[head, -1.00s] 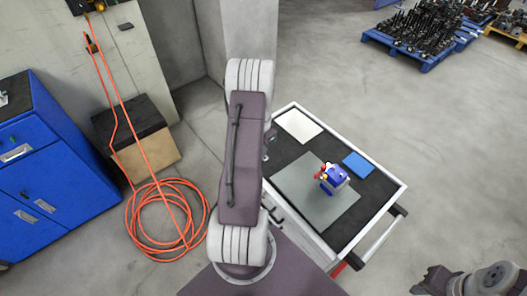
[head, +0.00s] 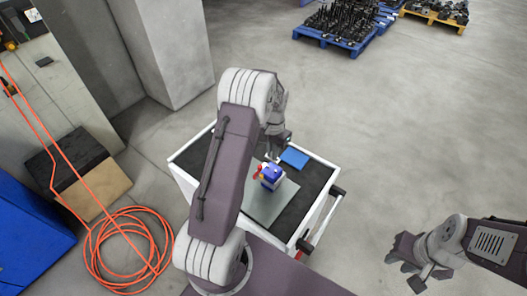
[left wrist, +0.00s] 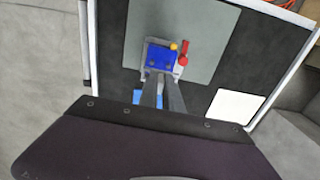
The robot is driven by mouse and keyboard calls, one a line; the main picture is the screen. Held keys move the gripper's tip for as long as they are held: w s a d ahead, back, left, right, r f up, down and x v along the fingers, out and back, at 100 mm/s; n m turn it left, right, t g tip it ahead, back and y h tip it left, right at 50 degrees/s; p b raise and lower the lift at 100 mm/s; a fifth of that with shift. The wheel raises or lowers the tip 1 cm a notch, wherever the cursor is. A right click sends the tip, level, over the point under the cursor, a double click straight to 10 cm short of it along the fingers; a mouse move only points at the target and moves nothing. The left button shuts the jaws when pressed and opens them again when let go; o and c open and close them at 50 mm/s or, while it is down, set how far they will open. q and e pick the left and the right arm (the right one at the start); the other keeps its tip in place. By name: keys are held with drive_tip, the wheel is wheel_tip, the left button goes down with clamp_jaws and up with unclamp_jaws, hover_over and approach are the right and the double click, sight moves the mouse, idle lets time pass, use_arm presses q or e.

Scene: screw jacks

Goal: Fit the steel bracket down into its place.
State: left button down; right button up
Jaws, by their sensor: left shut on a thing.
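A blue block (head: 270,175) with a red part and a yellow knob stands on the grey mat of a cart. The left wrist view shows the block (left wrist: 160,57) from above, with the red part (left wrist: 183,59) beside it and pale metal around its edges. My left gripper (head: 276,152) is over the cart, close to the block. Its fingers (left wrist: 162,82) are close together. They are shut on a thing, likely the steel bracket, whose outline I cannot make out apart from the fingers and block. My right gripper (head: 403,270) is far right, away from the cart, empty, its fingers seemingly apart.
The cart (head: 325,205) has a pale rim, a dark top and a grey mat (head: 284,197). A blue pad (head: 295,158) lies behind the block. A white pad (left wrist: 235,105) shows in the left wrist view. An orange hose (head: 130,255) lies coiled on the floor at left.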

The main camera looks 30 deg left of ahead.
use_arm(q)
drive_tip(key=shift+a, duration=0.15)
drive_tip(key=shift+f, duration=0.35)
wheel_tip(320, 180, down, 4)
drive_tip(key=b, duration=0.3)
drive_tip(key=shift+f, duration=0.25)
drive_tip(key=shift+r, duration=0.1)
idle(0.4)
drive_tip(key=shift+f+b, duration=0.65)
drive_tip(key=shift+f, duration=0.5)
